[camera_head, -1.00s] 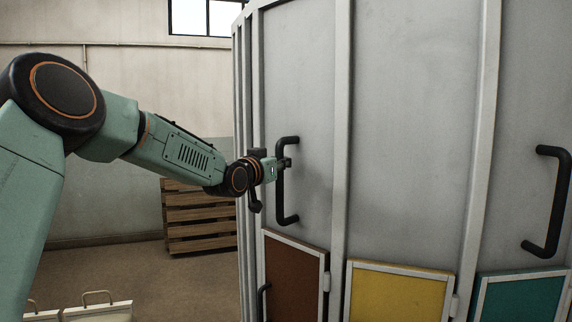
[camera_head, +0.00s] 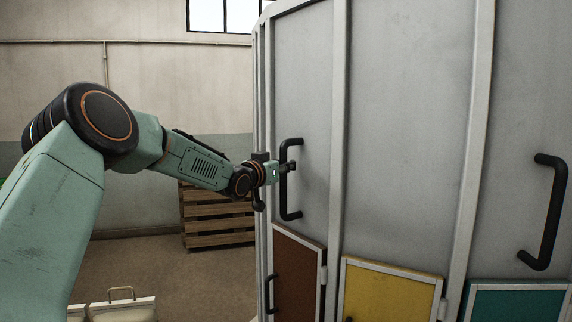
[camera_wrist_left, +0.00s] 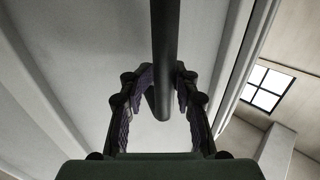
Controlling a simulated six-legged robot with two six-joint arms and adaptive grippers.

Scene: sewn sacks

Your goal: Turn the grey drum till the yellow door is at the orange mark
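The grey drum (camera_head: 408,110) fills the right of the head view, a tall ribbed wall with upright black handles. The yellow door (camera_head: 390,293) sits low on it, between a brown door and a teal door; its bottom is cut off. My left gripper (camera_head: 289,167) is at the left black handle (camera_head: 291,195), above the brown door. In the left wrist view its fingers (camera_wrist_left: 165,72) lie on both sides of the handle bar (camera_wrist_left: 165,40) and appear closed against it. The orange mark is not in view. My right gripper is not in view.
The brown door (camera_head: 297,275) and teal door (camera_head: 517,303) flank the yellow one. A second handle (camera_head: 546,212) is at the right. A stack of wooden pallets (camera_head: 215,215) stands behind, by the wall.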

